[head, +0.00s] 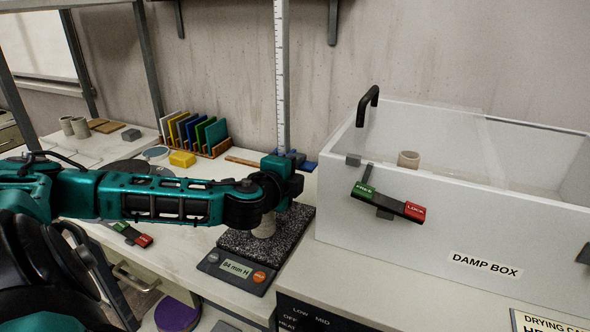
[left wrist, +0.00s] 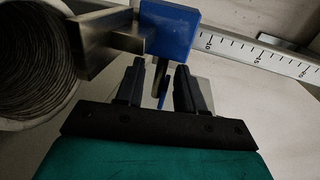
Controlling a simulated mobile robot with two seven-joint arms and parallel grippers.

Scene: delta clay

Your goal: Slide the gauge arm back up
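The height gauge has a tall white ruler (head: 281,75) above a speckled stone base (head: 291,228). Its display (head: 237,268) reads 84 mm H. The blue slider of the gauge arm (head: 309,166) is low on the ruler, mostly hidden behind my left gripper (head: 286,184). In the left wrist view the blue slider (left wrist: 168,28) carries a metal arm piece (left wrist: 100,42). My left gripper (left wrist: 157,85) is open, with a slim handle between its fingers and gaps visible beside it. A clay cylinder (head: 264,228) stands on the base under the gripper. My right gripper is not in view.
The white damp box (head: 400,225) stands close on the right, with a FREE/LOCK lever (head: 388,203) and a pot (head: 408,159) inside.

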